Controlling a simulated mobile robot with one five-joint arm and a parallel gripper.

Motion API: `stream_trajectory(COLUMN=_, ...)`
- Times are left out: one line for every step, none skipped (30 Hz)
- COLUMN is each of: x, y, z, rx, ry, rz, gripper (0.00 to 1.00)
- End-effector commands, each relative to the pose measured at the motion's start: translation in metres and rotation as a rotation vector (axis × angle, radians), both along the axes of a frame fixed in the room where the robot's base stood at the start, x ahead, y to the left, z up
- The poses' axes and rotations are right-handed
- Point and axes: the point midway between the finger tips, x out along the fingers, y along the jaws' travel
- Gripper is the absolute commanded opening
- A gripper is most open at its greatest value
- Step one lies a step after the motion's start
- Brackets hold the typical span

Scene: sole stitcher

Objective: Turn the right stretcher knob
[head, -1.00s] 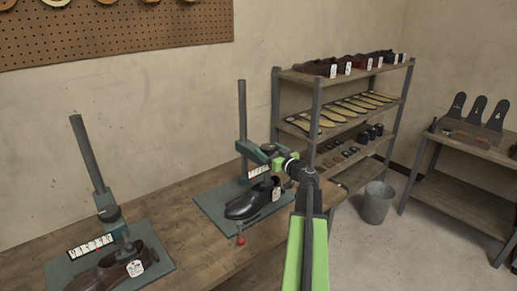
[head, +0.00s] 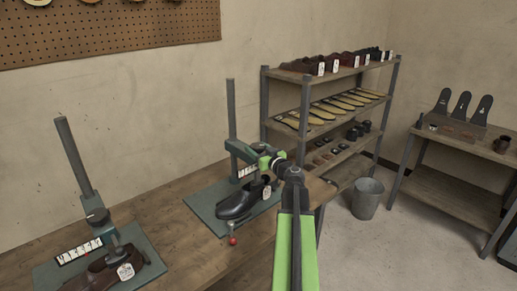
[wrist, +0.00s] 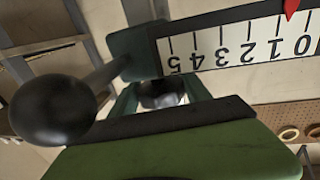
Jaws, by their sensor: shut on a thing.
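The right stretcher (head: 235,180) stands on a teal base plate on the bench, with a black shoe (head: 235,203) on it. My green gripper (head: 268,162) is at the stretcher's head, shut on its knob. The knob is largely hidden in the head view. In the wrist view a small grey rounded part (wrist: 160,95) shows between the jaws, which look close around it. The stretcher's white scale (wrist: 240,45) reads upside down there, 0 to 5, with a red pointer (wrist: 291,8) near the 0 end. A dark ball on a rod (wrist: 50,110) fills the left.
A red-tipped lever (head: 233,241) sticks out at the front of the right stretcher. A second stretcher (head: 97,225) with a brown shoe stands at the left. Shelves (head: 335,105) stand behind, with a bucket (head: 367,198) and side table (head: 460,165) to the right.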

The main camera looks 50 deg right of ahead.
Motion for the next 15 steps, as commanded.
stream_trajectory(x=-0.0025, y=0.0012, z=-0.0008, rx=-0.001, ry=0.002, rz=-0.027, gripper=0.15)
stream_trajectory(x=-0.0026, y=0.0017, z=-0.0008, rx=-0.002, ry=0.003, rz=-0.043, gripper=0.15)
stream_trajectory(x=-0.0023, y=0.0025, z=-0.0009, rx=-0.002, ry=0.003, rz=-0.068, gripper=0.15)
stream_trajectory(x=-0.0022, y=0.0028, z=-0.0009, rx=-0.002, ry=0.003, rz=-0.089, gripper=0.15)
stream_trajectory(x=-0.0023, y=0.0028, z=-0.0009, rx=-0.002, ry=0.003, rz=-0.112, gripper=0.15)
stream_trajectory(x=-0.0022, y=0.0032, z=-0.0009, rx=-0.002, ry=0.003, rz=-0.143, gripper=0.15)
stream_trajectory(x=-0.0018, y=0.0035, z=-0.001, rx=-0.002, ry=0.003, rz=-0.167, gripper=0.15)
stream_trajectory(x=-0.0018, y=0.0035, z=-0.001, rx=-0.003, ry=0.003, rz=-0.193, gripper=0.15)
stream_trajectory(x=-0.0018, y=0.0033, z=-0.001, rx=-0.003, ry=0.003, rz=-0.228, gripper=0.15)
stream_trajectory(x=-0.0013, y=0.0037, z=-0.001, rx=-0.003, ry=0.003, rz=-0.253, gripper=0.15)
stream_trajectory(x=-0.0012, y=0.0035, z=-0.001, rx=-0.003, ry=0.003, rz=-0.28, gripper=0.15)
stream_trajectory(x=-0.0011, y=0.0031, z=-0.001, rx=-0.003, ry=0.002, rz=-0.316, gripper=0.15)
stream_trajectory(x=-0.0006, y=0.0033, z=-0.001, rx=-0.003, ry=0.002, rz=-0.341, gripper=0.15)
stream_trajectory(x=-0.0006, y=0.0029, z=-0.001, rx=-0.003, ry=0.002, rz=-0.367, gripper=0.15)
stream_trajectory(x=-0.0004, y=0.0028, z=-0.001, rx=-0.004, ry=0.003, rz=-0.401, gripper=0.15)
